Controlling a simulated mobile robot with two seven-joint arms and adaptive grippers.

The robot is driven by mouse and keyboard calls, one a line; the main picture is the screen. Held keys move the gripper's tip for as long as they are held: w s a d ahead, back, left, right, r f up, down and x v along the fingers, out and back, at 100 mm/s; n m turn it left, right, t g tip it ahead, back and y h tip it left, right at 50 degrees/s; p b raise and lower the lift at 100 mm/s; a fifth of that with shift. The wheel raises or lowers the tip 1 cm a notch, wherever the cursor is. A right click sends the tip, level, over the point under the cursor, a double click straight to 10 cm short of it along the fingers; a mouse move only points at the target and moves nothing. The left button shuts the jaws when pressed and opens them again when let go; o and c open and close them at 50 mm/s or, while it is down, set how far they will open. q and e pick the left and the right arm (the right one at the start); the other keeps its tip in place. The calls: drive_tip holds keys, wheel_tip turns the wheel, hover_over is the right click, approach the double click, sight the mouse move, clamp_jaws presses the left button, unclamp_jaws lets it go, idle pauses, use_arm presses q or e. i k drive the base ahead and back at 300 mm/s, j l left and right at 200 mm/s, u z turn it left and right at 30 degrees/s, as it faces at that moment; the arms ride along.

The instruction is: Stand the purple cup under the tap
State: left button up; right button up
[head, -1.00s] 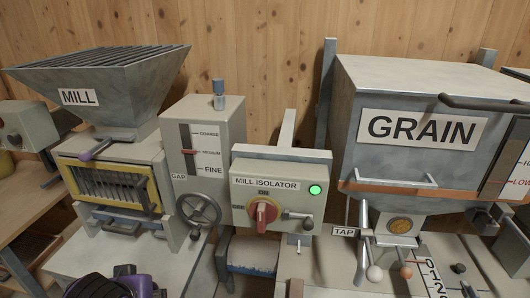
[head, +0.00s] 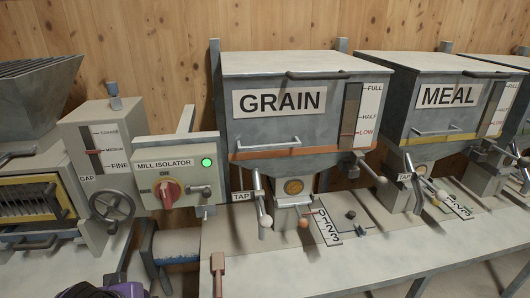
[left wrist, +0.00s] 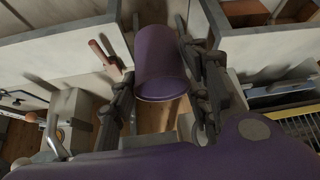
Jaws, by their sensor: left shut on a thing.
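In the left wrist view, my left gripper (left wrist: 164,85) is shut on the purple cup (left wrist: 161,62), with one dark finger on each side of it. The cup's inside and contents are not visible. In the head view the cup is out of sight; only a purple and black part of my left arm shows at the lower left edge. The grain hopper (head: 290,105) has a tap lever (head: 260,199) with a white knob, beside a TAP label. A second tap lever (head: 426,184) is on the meal hopper (head: 445,92). My right gripper is not in view.
The mill isolator box (head: 177,172) with a red knob and lit green lamp stands left of the grain hopper. The gap unit (head: 101,150) with its handwheel is further left. A long grey bench (head: 340,268) runs below, mostly bare along its front.

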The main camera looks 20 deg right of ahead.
sight(401, 250)
drive_tip(key=l+z, duration=0.5)
drive_tip(key=z, duration=0.25)
drive_tip(key=i+l, duration=0.15)
drive_tip(key=l, duration=0.3)
drive_tip(key=i+l, duration=0.1)
drive_tip(key=l, duration=0.35)
drive_tip(key=i+l, duration=0.15)
drive_tip(key=l, duration=0.3)
drive_tip(key=i+l, duration=0.1)
drive_tip(key=l, duration=0.35)
drive_tip(key=i+l, duration=0.55)
drive_tip(key=i+j, duration=0.05)
drive_tip(key=i, duration=0.05)
